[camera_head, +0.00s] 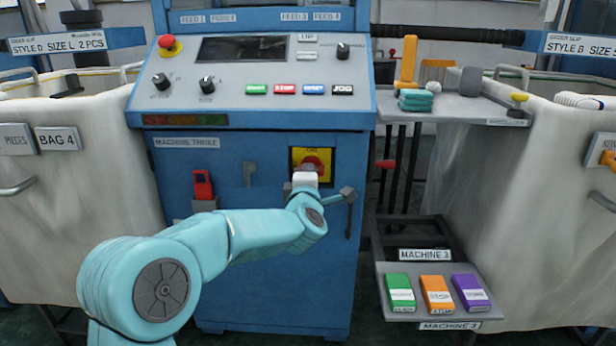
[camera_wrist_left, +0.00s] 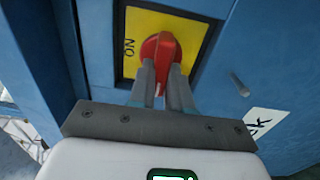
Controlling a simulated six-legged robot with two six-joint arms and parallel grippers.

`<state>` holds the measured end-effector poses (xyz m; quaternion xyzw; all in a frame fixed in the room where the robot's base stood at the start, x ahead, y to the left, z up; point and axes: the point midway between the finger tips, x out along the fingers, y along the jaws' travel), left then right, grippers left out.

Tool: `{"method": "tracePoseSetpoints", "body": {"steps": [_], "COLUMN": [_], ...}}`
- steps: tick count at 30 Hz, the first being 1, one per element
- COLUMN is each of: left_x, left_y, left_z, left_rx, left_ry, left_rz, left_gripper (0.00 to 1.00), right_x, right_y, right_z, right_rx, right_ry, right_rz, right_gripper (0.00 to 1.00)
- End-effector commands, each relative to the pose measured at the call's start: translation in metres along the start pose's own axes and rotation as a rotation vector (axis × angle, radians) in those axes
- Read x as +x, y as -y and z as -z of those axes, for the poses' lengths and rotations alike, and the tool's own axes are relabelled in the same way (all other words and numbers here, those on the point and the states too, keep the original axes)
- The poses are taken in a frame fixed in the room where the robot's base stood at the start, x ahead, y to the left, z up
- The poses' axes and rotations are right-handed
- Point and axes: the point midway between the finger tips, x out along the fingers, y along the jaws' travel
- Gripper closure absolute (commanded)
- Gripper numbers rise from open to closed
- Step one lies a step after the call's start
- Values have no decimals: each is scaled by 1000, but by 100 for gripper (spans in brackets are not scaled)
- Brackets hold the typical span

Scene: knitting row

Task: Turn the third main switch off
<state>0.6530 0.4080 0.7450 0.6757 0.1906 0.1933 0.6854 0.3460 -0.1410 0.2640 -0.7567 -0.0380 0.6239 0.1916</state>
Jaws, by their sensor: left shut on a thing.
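The main switch is a red rotary knob (camera_wrist_left: 157,47) on a yellow plate (camera_wrist_left: 197,28), set in the blue machine front. In the head view the knob (camera_head: 314,160) sits at the right of the cabinet, partly hidden by my gripper. My left gripper (camera_wrist_left: 160,72) is shut on the red knob, one finger on each side. In the wrist view the word ON shows on the plate to the left of the knob, turned sideways. In the head view my left gripper (camera_head: 306,176) is at the plate's lower edge. My right gripper is not in view.
A red padlock-like part (camera_head: 203,186) hangs left of the switch. A dark lever (camera_head: 346,193) juts out right of my wrist. Control panel (camera_head: 250,85) overhangs above. Green, orange and purple pedals (camera_head: 437,293) stand lower right. Fabric bins (camera_head: 85,190) flank the machine.

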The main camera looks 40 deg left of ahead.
Motion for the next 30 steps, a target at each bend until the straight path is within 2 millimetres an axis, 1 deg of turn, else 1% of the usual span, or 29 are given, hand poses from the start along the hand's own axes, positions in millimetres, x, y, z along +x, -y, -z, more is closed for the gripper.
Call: {"method": "tracePoseSetpoints", "body": {"steps": [1, 2, 3, 4, 13, 17, 20, 30], "left_x": [0, 0, 0, 0, -1, -11, -29, -118], "left_y": [0, 0, 0, 0, 0, -2, -2, -3], "left_z": [1, 1, 1, 1, 0, 0, 0, -1], "left_rx": [-4, -4, -4, -4, -1, -2, -1, -1], "left_ry": [-2, -2, -2, -2, -1, 1, 2, 3], "left_rz": [0, 0, 0, 0, 0, 0, 1, 0], "left_gripper": [100, 79, 66, 56, 56, 56, 56, 56], "right_x": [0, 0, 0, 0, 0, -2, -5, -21], "right_y": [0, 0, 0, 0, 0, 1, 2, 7], "right_z": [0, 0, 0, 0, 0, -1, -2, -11], "right_rx": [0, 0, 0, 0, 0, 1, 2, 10], "right_ry": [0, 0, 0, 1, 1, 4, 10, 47], "right_rz": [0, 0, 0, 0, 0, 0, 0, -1], "right_gripper": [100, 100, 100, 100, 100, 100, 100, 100]}}
